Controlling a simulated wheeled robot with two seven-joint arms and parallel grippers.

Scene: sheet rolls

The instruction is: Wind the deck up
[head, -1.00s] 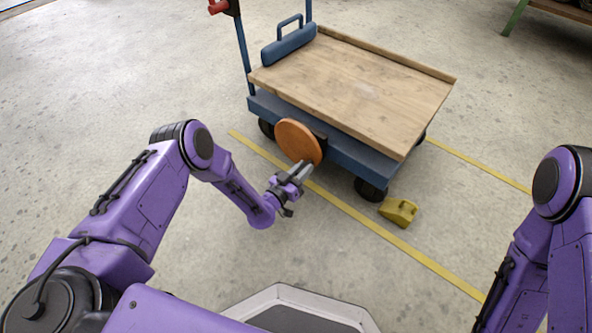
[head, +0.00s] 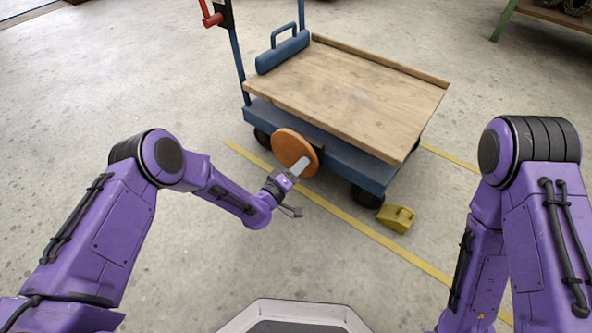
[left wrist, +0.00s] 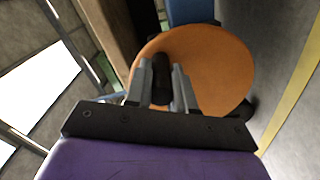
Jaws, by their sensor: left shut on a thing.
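The cart's wooden deck (head: 350,95) lies flat above a blue frame (head: 345,153). An orange disc-shaped wheel (head: 292,147) is on the cart's near side, below the deck edge. In the left wrist view the wheel (left wrist: 220,65) fills the middle, with a dark knob (left wrist: 161,80) standing out from it. My left gripper (head: 299,168) is at the lower right part of the wheel. Its fingers (left wrist: 162,75) are shut on the dark knob, one on each side. In the head view the fingers hide the knob. My right arm shows at the right, but its gripper is out of view.
A yellow wheel chock (head: 397,218) sits on the floor by the near right caster (head: 367,197). Blue posts and a red lever (head: 211,16) rise at the cart's left end. A green-legged bench (head: 503,20) stands far right.

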